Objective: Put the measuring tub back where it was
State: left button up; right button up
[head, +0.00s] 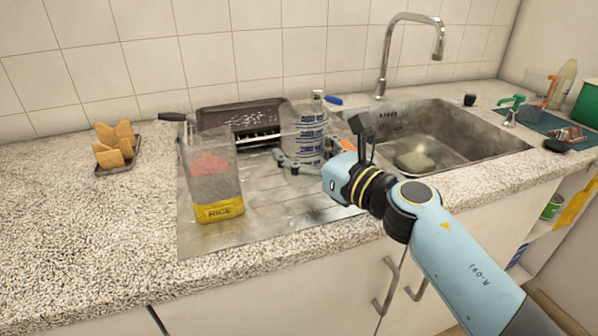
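A clear measuring tub (309,121) with blue printed markings stands upright over the steel draining board, left of the sink bowl. My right gripper (303,158) reaches in from the right at the tub's lower part. One finger shows on the left of the tub and part of the gripper on its right. The tub hides some of the fingers, so I cannot tell whether they press on it or stand apart. Whether the tub's base touches the board is also unclear. My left gripper is not in view.
Bread slices (115,145) sit on a small tray at left. The sink (470,135) and tap (437,45) are right. The left front counter is clear.

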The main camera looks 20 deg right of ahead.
jog(key=shift+f+b, duration=1.05)
jog(key=shift+f, duration=1)
jog(key=shift+f, duration=0.1)
jog(key=o, duration=1.4)
jog(key=shift+o, duration=0.2)
jog(key=shift+s, duration=0.2)
jog(key=b+v, duration=0.1)
jog(key=v, duration=1)
jog(key=shift+b, duration=0.4)
jog(key=shift+s+d, duration=0.15)
jog(key=shift+s, duration=0.1)
